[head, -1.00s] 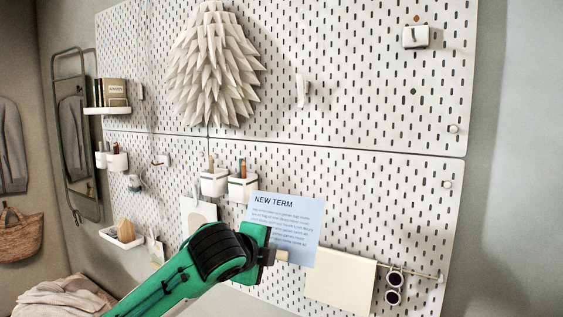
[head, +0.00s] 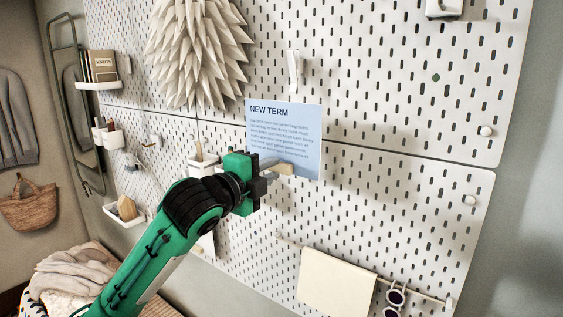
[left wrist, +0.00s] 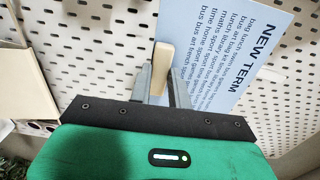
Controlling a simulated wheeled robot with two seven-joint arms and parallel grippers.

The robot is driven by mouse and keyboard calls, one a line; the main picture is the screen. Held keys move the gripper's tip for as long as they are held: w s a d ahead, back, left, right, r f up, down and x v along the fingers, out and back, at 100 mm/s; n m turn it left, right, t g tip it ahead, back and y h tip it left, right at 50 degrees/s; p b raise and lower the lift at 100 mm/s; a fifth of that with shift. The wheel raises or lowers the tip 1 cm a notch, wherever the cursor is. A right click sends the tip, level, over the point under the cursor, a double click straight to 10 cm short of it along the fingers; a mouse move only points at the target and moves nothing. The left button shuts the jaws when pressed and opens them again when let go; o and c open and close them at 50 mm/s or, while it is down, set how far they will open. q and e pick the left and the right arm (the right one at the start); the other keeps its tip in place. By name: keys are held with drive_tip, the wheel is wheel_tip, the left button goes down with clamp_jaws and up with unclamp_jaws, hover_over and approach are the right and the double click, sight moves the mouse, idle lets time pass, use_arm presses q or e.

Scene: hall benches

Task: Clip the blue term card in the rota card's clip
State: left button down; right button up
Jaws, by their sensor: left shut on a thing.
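The blue term card (head: 285,130), headed NEW TERM, is upright in front of the pegboard in the head view. My left gripper (head: 272,172) is shut on a cream tab at the card's lower part. The left wrist view shows its fingers (left wrist: 160,78) around that tab, with the blue card (left wrist: 235,60) behind. A white clip (head: 295,70) on the board shows just above the card's top edge, apparently empty; I cannot tell the depth between them. A pale card (head: 208,243), perhaps the rota card, is mostly hidden behind my left arm. My right gripper is out of view.
A spiky paper lampshade (head: 195,50) hangs left of the clip. White cups (head: 203,163) are close behind my gripper. A rail below holds a cream cloth or sheet (head: 335,285) and sunglasses (head: 394,298).

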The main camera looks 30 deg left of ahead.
sight(279, 151)
use_arm(q)
drive_tip(key=shift+w+d+r+p, duration=0.1)
drive_tip(key=shift+w+d+p, duration=0.1)
drive_tip(key=shift+w+p, duration=0.85)
drive_tip(key=shift+w+d+r+p, duration=0.15)
drive_tip(key=shift+w+p, duration=0.3)
drive_tip(key=shift+w, duration=1.05)
drive_tip(key=shift+f, duration=0.1)
drive_tip(key=shift+p, duration=0.5)
drive_tip(key=shift+w+r+p, duration=0.1)
drive_tip(key=shift+r+p, duration=1.55)
drive_tip(key=shift+f, duration=0.15)
drive_tip(key=shift+f+b, duration=1.25)
drive_tip(key=shift+f, duration=0.75)
